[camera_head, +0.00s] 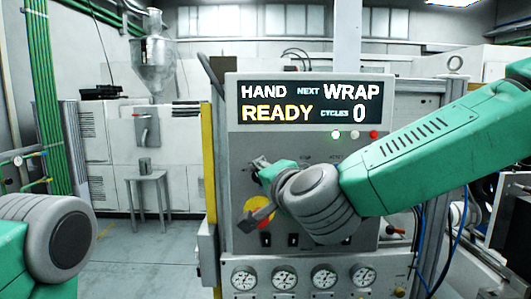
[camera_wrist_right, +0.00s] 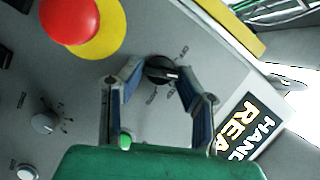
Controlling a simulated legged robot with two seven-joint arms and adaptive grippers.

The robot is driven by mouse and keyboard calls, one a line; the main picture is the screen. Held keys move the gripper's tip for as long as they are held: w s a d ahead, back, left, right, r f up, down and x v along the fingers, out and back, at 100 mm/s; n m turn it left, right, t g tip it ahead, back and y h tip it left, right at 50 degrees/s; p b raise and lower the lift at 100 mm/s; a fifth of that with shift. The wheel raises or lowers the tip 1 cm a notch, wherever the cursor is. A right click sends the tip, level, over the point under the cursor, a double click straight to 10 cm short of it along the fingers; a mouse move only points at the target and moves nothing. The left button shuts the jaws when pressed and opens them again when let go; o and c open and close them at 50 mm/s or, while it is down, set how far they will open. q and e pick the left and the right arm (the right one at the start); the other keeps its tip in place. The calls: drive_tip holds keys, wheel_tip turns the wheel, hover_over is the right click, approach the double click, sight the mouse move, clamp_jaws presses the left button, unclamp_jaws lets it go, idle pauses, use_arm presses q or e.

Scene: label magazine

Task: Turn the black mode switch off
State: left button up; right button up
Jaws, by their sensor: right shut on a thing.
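The black mode switch (camera_wrist_right: 160,70) is a round knob on the grey panel, with a pale pointer line and small labels around it that are too small to read surely. My right gripper (camera_wrist_right: 160,75) has one fingertip on each side of the knob and is shut on it. The display (camera_head: 310,103) reads HAND, NEXT WRAP, READY, CYCLES 0. My left gripper is out of view; only its arm shows.
A red stop button on a yellow disc (camera_wrist_right: 72,20) sits close to the right gripper. Another small knob (camera_wrist_right: 43,122) is further off. Green, white and red lamps (camera_head: 355,134) are below the display. Gauges (camera_head: 284,279) line the lower edge. A yellow post (camera_head: 209,160) stands left.

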drive_tip(key=n+p, duration=0.1)
drive_tip(key=p, duration=0.2)
drive_tip(key=n+g+h+p, duration=0.1)
drive_tip(key=n+p, duration=0.1)
drive_tip(key=p, duration=0.1)
drive_tip(key=n+h+p, duration=0.1)
drive_tip(key=p, duration=0.2)
drive_tip(key=shift+s+a+f+n+g, duration=0.1)
drive_tip(key=shift+s+a+n+g, duration=0.1)
drive_tip(key=shift+a+n+g, duration=0.15)
drive_tip(key=shift+f+n+h+p, duration=0.25)
drive_tip(key=shift+n+h+p, duration=0.7)
drive_tip(key=shift+p, duration=0.75)
drive_tip(key=o, duration=1.1)
drive_tip(key=shift+w+a+r, duration=0.1)
drive_tip(key=shift+w, duration=0.15)
drive_tip(key=shift+s, duration=0.1)
drive_tip(key=shift+s+r, duration=0.2)
drive_tip(key=shift+s, duration=0.05)
drive_tip(key=v, duration=1.1)
